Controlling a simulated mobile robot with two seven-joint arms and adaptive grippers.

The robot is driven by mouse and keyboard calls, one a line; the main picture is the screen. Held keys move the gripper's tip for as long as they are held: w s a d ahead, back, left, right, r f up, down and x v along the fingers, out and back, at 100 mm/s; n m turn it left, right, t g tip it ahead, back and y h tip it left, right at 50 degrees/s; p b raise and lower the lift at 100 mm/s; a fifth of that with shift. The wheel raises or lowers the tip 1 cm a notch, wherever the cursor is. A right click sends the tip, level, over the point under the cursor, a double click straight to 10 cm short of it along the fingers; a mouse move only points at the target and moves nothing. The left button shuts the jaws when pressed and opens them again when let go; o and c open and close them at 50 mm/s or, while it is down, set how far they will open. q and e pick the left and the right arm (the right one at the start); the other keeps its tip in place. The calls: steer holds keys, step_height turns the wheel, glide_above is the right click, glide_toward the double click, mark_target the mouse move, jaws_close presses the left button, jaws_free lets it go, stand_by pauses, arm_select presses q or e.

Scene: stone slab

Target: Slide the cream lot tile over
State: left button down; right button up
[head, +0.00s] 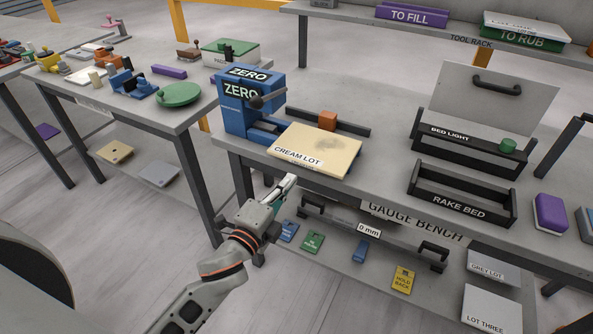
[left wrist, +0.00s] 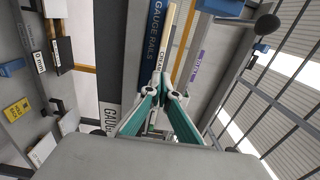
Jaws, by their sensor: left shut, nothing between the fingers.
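The cream lot tile (head: 325,153) is a flat, square, cream slab with a dark smudge on top and a "CREAM LOT" label on its front edge. It lies on the gauge bench beside the blue "ZERO" gauge block (head: 236,112). In the left wrist view its edge (left wrist: 168,32) shows as a narrow strip beyond my fingertips. My left gripper (head: 291,181) is shut and empty, in front of the bench edge and below the tile's front edge in the picture. It appears apart from the tile. My right gripper is not in view.
Behind the tile are a dark rail and an orange block (head: 327,121). To the right stand the rake bed (head: 462,197) and a panel labelled "BED LIGHT" (head: 468,142). Bare bench top lies right of the tile.

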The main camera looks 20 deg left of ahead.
mark_target(302, 163)
arm_select(q)
steer(key=shift+w+d, duration=0.2)
steer(key=shift+w, duration=0.95)
steer(key=shift+w+d, duration=0.15)
steer(key=shift+w, duration=1)
steer(key=w, duration=0.2)
steer(key=w+p, duration=0.1)
steer(key=w, duration=0.1)
steer(key=shift+d+r, duration=0.1)
steer(key=shift+d, duration=0.15)
steer(key=shift+w+d, duration=0.1)
steer(key=shift+w, duration=0.35)
